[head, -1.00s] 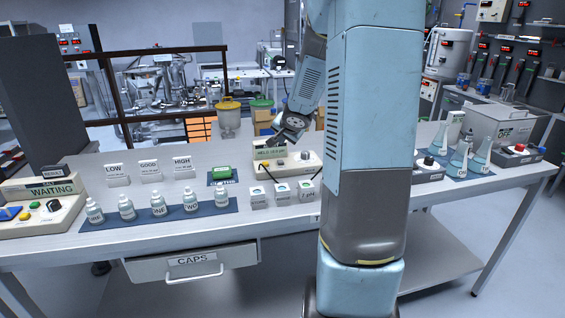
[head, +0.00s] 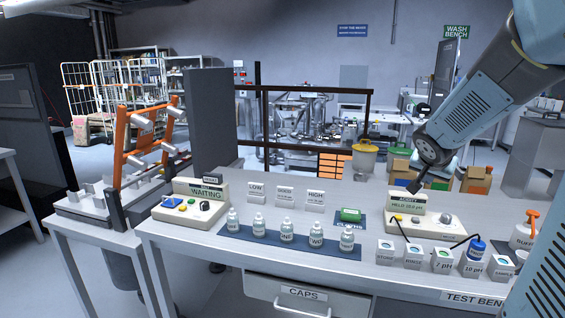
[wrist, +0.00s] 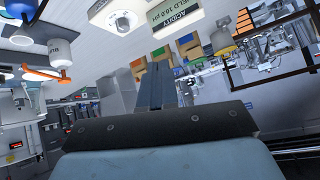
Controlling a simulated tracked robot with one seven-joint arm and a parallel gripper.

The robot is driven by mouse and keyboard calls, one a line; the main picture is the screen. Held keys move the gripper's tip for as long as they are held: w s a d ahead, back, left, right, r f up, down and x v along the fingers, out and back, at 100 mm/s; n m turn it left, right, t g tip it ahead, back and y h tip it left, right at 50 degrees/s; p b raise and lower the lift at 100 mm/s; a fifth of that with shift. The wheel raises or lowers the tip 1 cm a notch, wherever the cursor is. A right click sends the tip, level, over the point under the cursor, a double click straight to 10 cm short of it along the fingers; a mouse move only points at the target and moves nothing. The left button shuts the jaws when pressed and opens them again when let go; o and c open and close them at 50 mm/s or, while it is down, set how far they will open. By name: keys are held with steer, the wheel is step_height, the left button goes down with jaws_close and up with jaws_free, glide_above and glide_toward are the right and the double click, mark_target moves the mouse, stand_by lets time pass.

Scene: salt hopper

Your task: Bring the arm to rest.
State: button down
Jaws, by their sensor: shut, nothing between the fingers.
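My arm (head: 490,95) reaches down from the upper right in the head view. Its gripper (head: 413,187) hangs just above and behind the cream acidity meter (head: 425,222), which shows a HELD pH reading. The gripper is shut and empty. In the wrist view its closed fingers (wrist: 156,85) point toward the meter side of the room, with the meter (wrist: 130,14) showing upside down near the top edge. I cannot tell the exact gap between fingertips and meter.
An orange rack (head: 130,150) stands left. Bins (head: 475,180) stand behind the bench.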

steer(key=s+a+r+n+y, duration=0.1)
steer(key=s+a+n, duration=0.1)
steer(key=s+a, duration=0.3)
steer(key=s+a+r+n+g+y, duration=0.1)
steer(key=s+a+n+y, duration=0.1)
steer(key=s, duration=0.9)
steer(key=s+a+r+n+g+y, duration=0.1)
steer(key=s+a+n, duration=0.3)
steer(key=s+a, duration=0.3)
steer(key=shift+s+a, duration=0.35)
steer(key=shift+s, duration=0.05)
